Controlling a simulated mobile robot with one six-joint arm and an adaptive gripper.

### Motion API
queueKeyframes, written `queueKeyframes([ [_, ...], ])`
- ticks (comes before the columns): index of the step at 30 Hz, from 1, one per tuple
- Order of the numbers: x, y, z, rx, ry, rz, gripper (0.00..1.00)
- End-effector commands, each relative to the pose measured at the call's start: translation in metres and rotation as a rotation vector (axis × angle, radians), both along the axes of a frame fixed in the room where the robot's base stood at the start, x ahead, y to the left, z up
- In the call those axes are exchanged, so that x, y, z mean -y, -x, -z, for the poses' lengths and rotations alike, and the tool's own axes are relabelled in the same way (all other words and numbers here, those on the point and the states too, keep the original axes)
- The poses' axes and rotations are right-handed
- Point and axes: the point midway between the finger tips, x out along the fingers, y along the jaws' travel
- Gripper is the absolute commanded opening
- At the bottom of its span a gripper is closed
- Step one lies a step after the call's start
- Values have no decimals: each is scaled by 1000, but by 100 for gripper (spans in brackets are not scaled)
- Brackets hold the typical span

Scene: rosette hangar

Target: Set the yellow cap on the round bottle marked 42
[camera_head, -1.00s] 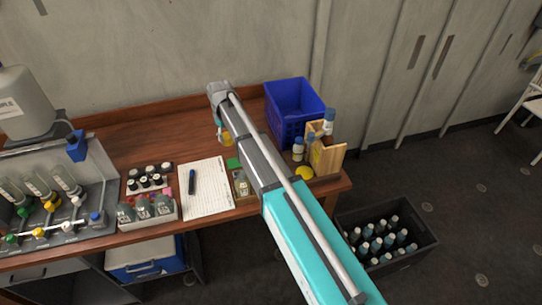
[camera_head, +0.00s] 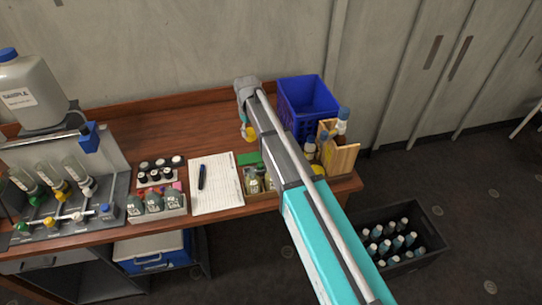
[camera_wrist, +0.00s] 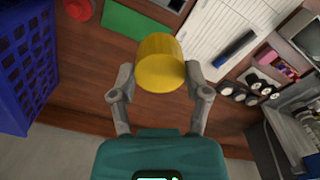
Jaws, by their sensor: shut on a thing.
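My gripper (camera_wrist: 158,80) is shut on the yellow cap (camera_wrist: 158,58), which sits between the two fingers in the wrist view. In the head view the cap (camera_head: 252,133) hangs below the end of my arm, above the wooden table (camera_head: 205,122). Small bottles (camera_head: 258,183) stand in a tray beside my arm, partly hidden by it. The marks on these bottles are too small to read, so I cannot tell which is 42.
A blue basket (camera_head: 308,100) and a wooden holder with bottles (camera_head: 342,155) stand at the right. A black crate of bottles (camera_head: 425,235) is on the floor.

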Motion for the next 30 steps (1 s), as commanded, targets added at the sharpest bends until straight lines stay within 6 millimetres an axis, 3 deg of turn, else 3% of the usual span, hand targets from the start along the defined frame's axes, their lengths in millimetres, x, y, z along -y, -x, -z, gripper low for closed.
queueKeyframes([
  [15,75,89,29,-1,-1,1,28],
  [20,83,98,31,-1,-1,-1,28],
  [30,83,98,30,-1,-1,-2,28],
])
